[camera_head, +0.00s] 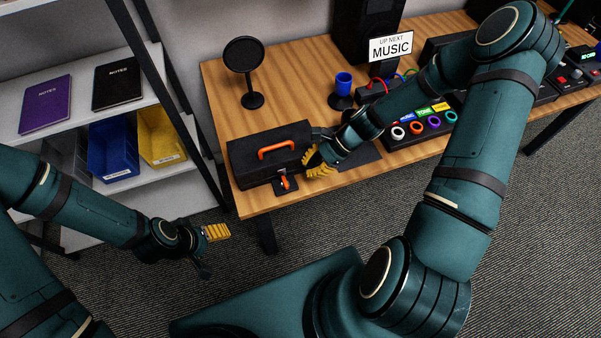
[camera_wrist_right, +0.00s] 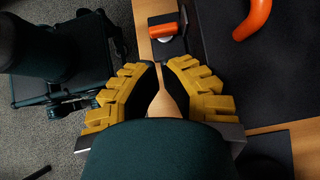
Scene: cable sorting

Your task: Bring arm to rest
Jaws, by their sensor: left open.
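My left gripper (camera_head: 217,232) is at the lower left in the head view, above the floor in front of the shelf. It is open and touches nothing I can see. My right gripper (camera_head: 312,164) is at the front right corner of the black toolbox (camera_head: 250,158), by the table's front edge. In the right wrist view its yellow fingers (camera_wrist_right: 160,68) curve toward each other with a narrow gap at the tips. Bare wood shows through the gap, and nothing is held. Whether the fingers touch the toolbox is unclear.
A shelf with notebooks and bins (camera_head: 112,150) stands left.

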